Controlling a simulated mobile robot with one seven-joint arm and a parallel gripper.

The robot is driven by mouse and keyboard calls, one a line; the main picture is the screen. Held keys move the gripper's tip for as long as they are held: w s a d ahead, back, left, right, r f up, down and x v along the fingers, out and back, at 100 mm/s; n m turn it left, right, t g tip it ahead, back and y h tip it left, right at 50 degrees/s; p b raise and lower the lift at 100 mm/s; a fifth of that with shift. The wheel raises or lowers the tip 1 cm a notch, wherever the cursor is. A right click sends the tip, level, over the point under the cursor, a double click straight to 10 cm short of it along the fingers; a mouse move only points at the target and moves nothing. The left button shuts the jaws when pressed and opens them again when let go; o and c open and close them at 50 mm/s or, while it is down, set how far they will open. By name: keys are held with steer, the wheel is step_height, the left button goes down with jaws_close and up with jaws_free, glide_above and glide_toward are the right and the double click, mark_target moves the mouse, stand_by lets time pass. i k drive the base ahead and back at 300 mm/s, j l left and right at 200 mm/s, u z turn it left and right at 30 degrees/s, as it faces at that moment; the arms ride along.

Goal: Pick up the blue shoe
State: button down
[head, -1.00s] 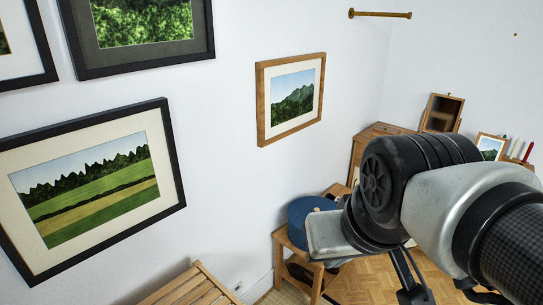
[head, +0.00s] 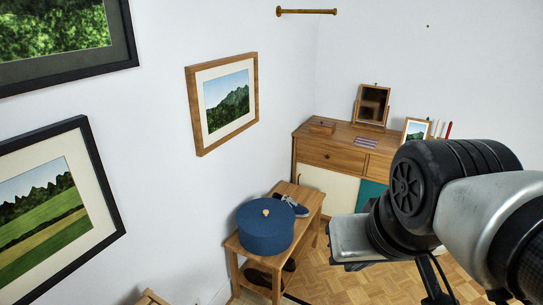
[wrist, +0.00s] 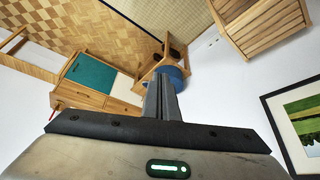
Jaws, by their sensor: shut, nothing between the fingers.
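The blue shoe (head: 291,205), with a pale sole, rests on top of a small wooden bench (head: 312,195), just behind a round blue lidded box (head: 266,230). The box hides part of the shoe. In the wrist view, my gripper (wrist: 161,84) has its fingers together with nothing between them. The blue box (wrist: 179,73) shows behind the fingers in that view, and I cannot make out the shoe there. My gripper is apart from the bench.
Dark shoes (head: 258,278) sit on the bench's lower shelf. A wooden cabinet (head: 330,156) stands behind, with a mirror (head: 373,104) and a small framed picture (head: 416,131) on top. A slatted wooden piece (wrist: 262,25) shows in the wrist view. Parquet floor (head: 340,280) is open right of the bench.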

mark_target(300, 212)
steer(key=k, duration=0.2)
steer(key=k+u, duration=0.35)
steer(key=k+j+u, duration=0.1)
steer(key=u, duration=0.25)
steer(key=i+l+u, duration=0.1)
steer(key=u, duration=1.5)
steer(key=l, duration=2.85)
steer(key=k+l, duration=0.1)
steer(key=l, duration=2.75)
steer(key=i+u, duration=0.05)
steer(key=i, duration=0.05)
